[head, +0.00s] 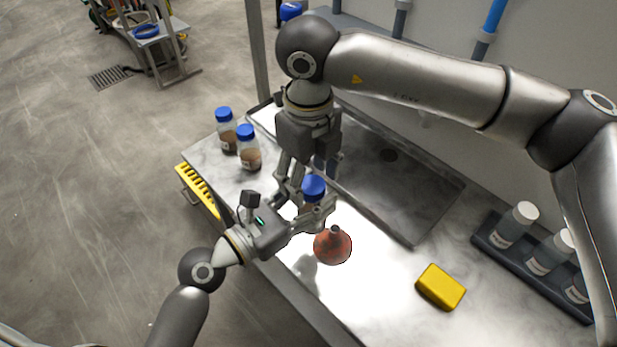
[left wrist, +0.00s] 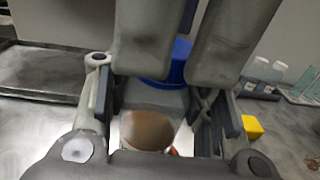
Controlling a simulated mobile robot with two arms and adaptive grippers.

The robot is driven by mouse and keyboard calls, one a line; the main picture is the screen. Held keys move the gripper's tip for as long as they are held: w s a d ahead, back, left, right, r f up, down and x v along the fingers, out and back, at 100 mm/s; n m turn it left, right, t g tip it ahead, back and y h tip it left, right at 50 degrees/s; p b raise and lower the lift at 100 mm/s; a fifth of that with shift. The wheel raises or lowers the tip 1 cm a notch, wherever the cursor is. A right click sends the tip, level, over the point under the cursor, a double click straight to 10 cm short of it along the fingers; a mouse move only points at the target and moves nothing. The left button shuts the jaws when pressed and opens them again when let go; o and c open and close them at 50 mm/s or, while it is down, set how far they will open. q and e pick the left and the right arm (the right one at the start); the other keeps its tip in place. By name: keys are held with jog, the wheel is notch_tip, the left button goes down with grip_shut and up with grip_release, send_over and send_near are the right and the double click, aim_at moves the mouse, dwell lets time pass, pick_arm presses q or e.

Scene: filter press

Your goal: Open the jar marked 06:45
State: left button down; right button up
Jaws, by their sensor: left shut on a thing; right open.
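A jar with a blue lid (head: 313,188) and brown contents is held upright in my left gripper (head: 310,212) at the counter's front. In the left wrist view its clear body (left wrist: 147,130) sits between my left fingers, with the blue lid (left wrist: 180,62) above. My right gripper (head: 302,182) comes down from above, open, its fingers close around or beside the lid; contact cannot be told. Its grey fingers (left wrist: 190,45) hide part of the lid in the left wrist view. Two more blue-lidded jars (head: 226,132) (head: 248,150) stand back left. No time marking is readable.
A yellow sponge-like block (head: 441,287) lies farther right. A dark rack (head: 490,238) holds white-capped bottles at the right. A sunken sink tray (head: 420,195) lies behind.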

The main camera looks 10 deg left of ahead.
notch_tip(320, 180, up, 2)
jog(key=shift+r, duration=0.25)
jog(key=shift+o, duration=0.6)
jog(key=shift+r, duration=0.3)
jog(key=s+d+r+m+y, duration=0.1)
jog(key=d+r+m+y, duration=0.15)
jog(key=d+r, duration=0.35)
jog(key=shift+n+t+y, duration=0.25)
jog(key=shift+n+t, duration=0.15)
jog(key=shift+n, duration=0.05)
jog(key=x, duration=0.3)
jog(key=a+x, duration=0.1)
jog(key=x, duration=0.3)
jog(key=a+x, duration=0.1)
jog(key=x, duration=0.3)
jog(key=shift+w+r, duration=0.15)
jog(key=shift+r, duration=0.05)
jog(key=shift+c, duration=0.5)
jog(key=c, duration=0.9)
jog(key=o, duration=0.9)
jog(key=shift+o, duration=0.2)
jog(key=shift+r, duration=0.15)
